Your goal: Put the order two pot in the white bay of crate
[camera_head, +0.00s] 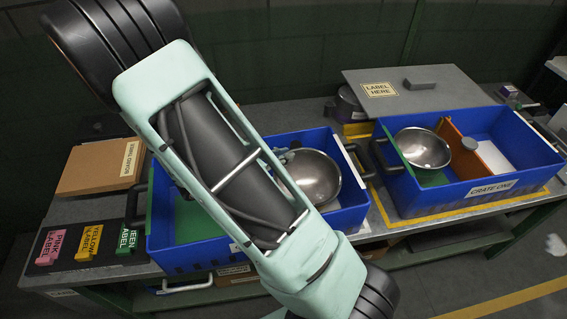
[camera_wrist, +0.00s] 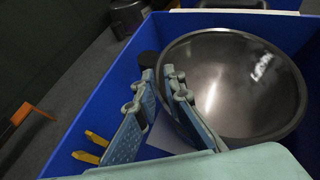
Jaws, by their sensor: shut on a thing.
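A shiny steel pot (camera_head: 318,180) is in the right part of the left blue crate (camera_head: 318,222); it also shows in the wrist view (camera_wrist: 240,85). My gripper (camera_wrist: 160,76) reaches into that crate at the pot's left side, its fingers shut by the rim. The exact spot gripped is hidden between the fingers. A patch of white floor (camera_wrist: 168,138) shows under the pot, and the crate's green part (camera_head: 162,215) is at its left. My arm hides the crate's middle and most of its front label. I cannot tell which order this pot belongs to.
Right of it, the CRATE ONE crate (camera_head: 480,195) holds another steel pot (camera_head: 423,148) in its green bay; an orange divider (camera_head: 490,155) separates its white bay (camera_head: 495,140). A grey lid (camera_head: 440,100) lies behind. Pink, yellow and green label blocks (camera_head: 88,242) stand at left.

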